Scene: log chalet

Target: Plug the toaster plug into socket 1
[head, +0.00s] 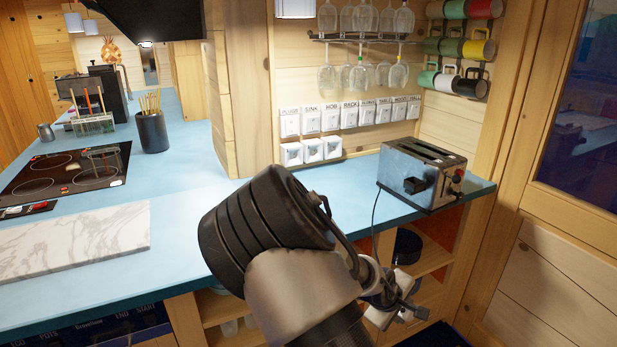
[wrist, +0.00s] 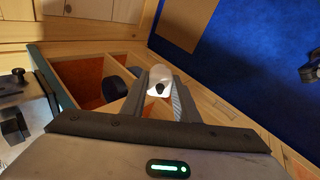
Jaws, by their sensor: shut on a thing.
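My gripper (head: 402,304) is low in front of the counter's right end, below the toaster. In the wrist view its fingers (wrist: 160,100) are shut on a white plug (wrist: 158,76) with a dark round centre. The metal toaster (head: 423,174) stands on the counter's right end, and part of it shows at the left of the wrist view (wrist: 14,112). Its dark cord (head: 374,222) hangs over the counter edge behind my arm. Three white sockets (head: 312,150) sit low on the back wall, left of the toaster. I cannot read their numbers.
A row of labelled white switches (head: 348,117) runs above the sockets. Glasses hang from a rack (head: 362,39) and mugs (head: 458,48) on the right wall. Open shelves (head: 432,256) lie under the counter. The blue countertop (head: 185,195) before the sockets is clear.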

